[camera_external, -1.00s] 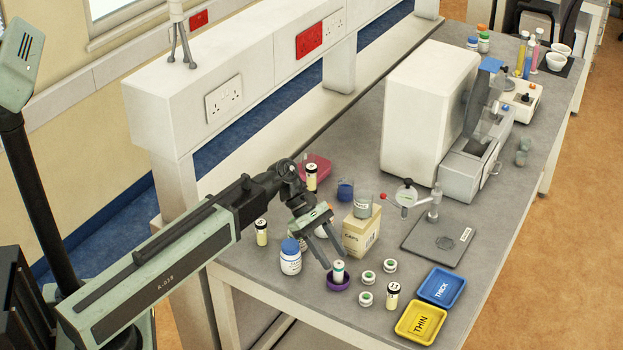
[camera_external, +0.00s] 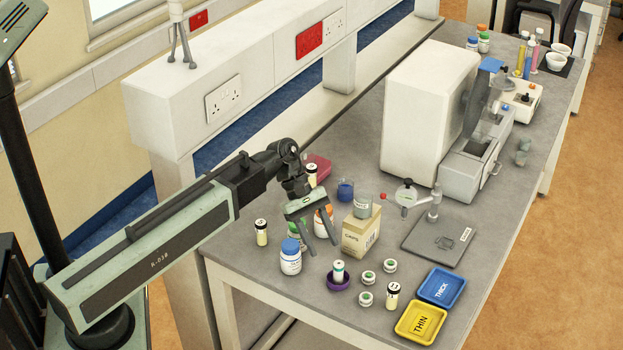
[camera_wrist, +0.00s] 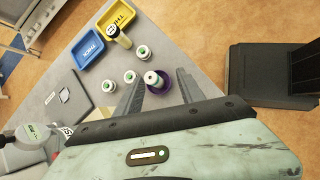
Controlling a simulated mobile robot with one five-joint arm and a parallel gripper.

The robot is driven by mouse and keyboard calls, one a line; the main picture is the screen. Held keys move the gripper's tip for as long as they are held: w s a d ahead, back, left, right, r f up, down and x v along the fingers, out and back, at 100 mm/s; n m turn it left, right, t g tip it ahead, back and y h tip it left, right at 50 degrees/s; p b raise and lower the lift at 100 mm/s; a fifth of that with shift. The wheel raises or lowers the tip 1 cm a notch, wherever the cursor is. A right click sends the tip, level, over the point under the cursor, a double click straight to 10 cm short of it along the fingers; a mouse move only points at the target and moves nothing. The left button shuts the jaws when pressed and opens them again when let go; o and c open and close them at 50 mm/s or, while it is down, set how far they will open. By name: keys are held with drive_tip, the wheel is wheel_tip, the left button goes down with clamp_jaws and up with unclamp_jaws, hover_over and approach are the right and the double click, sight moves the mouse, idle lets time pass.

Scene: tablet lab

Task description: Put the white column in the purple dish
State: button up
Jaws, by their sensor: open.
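The white column (camera_external: 338,269) stands upright in the small purple dish (camera_external: 337,284) near the bench's front edge. It has a dark green band near its top. In the wrist view the column (camera_wrist: 151,78) shows from above inside the purple dish (camera_wrist: 163,88), between my finger tips and beyond them. My gripper (camera_external: 322,246) is open and empty, raised above and behind the dish, apart from the column. Both fingers also show in the wrist view (camera_wrist: 158,85).
A white jar with a blue lid (camera_external: 290,258) stands left of the dish. Several green-and-white rings (camera_external: 369,278) and a black-capped vial (camera_external: 392,295) stand to its right, near the yellow tray (camera_external: 421,321) and blue tray (camera_external: 440,287). A carton (camera_external: 360,236) stands behind.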

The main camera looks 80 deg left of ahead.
drive_tip(key=d+f+m+g+y+b, duration=0.1)
drive_tip(key=d+f+m+y, duration=0.2)
drive_tip(key=d+m, duration=0.7)
drive_tip(key=s+d+f+m+g+y+b, duration=0.1)
drive_tip(key=d+f+m+g+y, duration=0.1)
drive_tip(key=d+m, duration=0.8)
drive_tip(key=shift+s+d+f+m+y, duration=0.35)
drive_tip(key=shift+d+f+y, duration=0.65)
drive_tip(key=shift+d, duration=1)
